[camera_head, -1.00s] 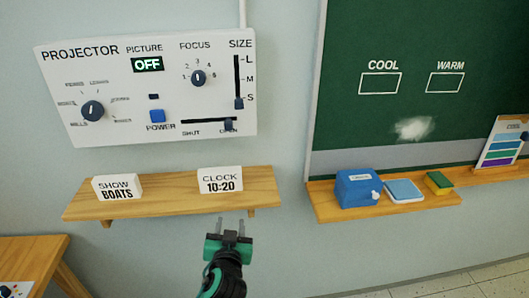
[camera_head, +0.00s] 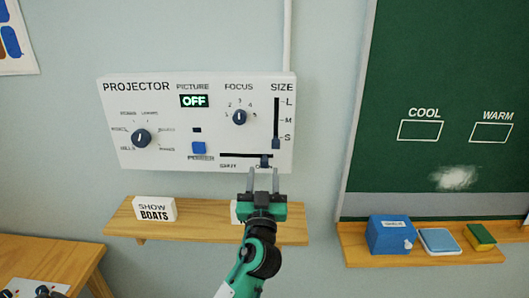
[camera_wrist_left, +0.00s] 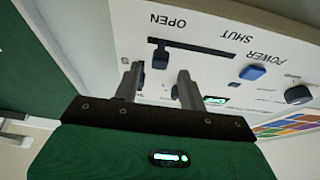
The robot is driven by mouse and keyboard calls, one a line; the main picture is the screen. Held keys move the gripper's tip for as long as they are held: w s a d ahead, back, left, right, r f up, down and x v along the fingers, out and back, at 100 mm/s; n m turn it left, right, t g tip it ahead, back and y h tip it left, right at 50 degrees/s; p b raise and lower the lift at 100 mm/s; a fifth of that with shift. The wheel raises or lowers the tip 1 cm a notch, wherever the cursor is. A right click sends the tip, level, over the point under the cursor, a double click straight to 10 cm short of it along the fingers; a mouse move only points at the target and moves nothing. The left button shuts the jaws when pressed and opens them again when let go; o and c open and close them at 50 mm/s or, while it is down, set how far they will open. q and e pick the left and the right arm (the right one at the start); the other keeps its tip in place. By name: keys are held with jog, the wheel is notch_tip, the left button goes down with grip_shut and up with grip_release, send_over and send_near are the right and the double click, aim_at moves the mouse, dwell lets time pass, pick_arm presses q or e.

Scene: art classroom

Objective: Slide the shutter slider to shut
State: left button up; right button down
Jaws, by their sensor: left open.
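The white projector panel (camera_head: 112,160) hangs on the wall. Its dark shutter slider (camera_head: 265,161) sits at the right, OPEN end of the horizontal slot (camera_head: 232,156) and covers most of the OPEN label in the head view. In the upside-down left wrist view, the slider (camera_wrist_left: 160,59) is near the OPEN label, between the fingertips as seen. My left gripper (camera_head: 263,178) is open and empty, its fingers pointing up just below the slider. I cannot tell whether they touch it. My right gripper is in neither view.
The blue power button (camera_head: 198,148) and the size slider (camera_head: 276,143) are close to the slot. A wooden shelf (camera_head: 190,226) below holds a SHOW BOATS sign (camera_head: 155,209) and a sign mostly hidden by my gripper. The chalkboard (camera_head: 450,60) is on the right.

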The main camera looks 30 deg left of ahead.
aim_at(264, 165)
pick_arm(q)
jog(key=p+x, duration=0.1)
jog(key=x, duration=0.3)
jog(key=shift+w+r, duration=0.1)
jog(key=shift+w+a+p, duration=0.25)
jog(key=shift+w+p, duration=0.1)
grip_shut()
